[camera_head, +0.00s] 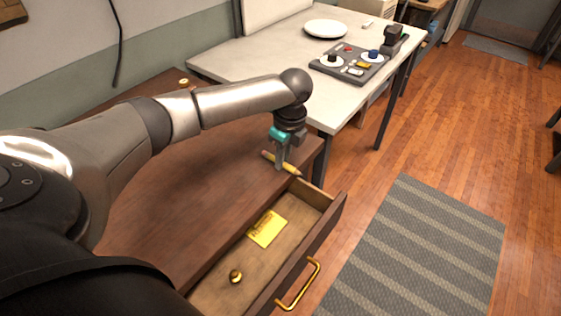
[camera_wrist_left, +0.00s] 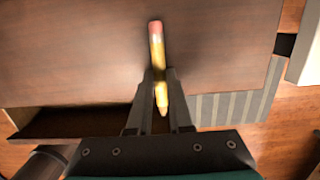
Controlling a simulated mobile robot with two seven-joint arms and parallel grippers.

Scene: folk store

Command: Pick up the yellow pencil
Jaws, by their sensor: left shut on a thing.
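The yellow pencil (camera_head: 291,168) has a pink eraser end and shows at the far right end of the brown dresser top, near the open drawer. My left gripper (camera_head: 281,166) is shut on it, with the fingers pointing down. In the left wrist view the pencil (camera_wrist_left: 158,60) lies lengthwise between the two fingers of the left gripper (camera_wrist_left: 160,85), eraser end away from the palm. I cannot tell whether the pencil touches the dresser top. My right gripper is not in view.
The open drawer (camera_head: 333,214) holds a yellow card (camera_head: 267,229) and a small brass knob-like thing (camera_head: 236,276). Behind the dresser stands a white table (camera_head: 262,57) with a plate (camera_head: 326,28) and a grey tray (camera_head: 325,70). A striped rug (camera_head: 420,250) lies on the floor.

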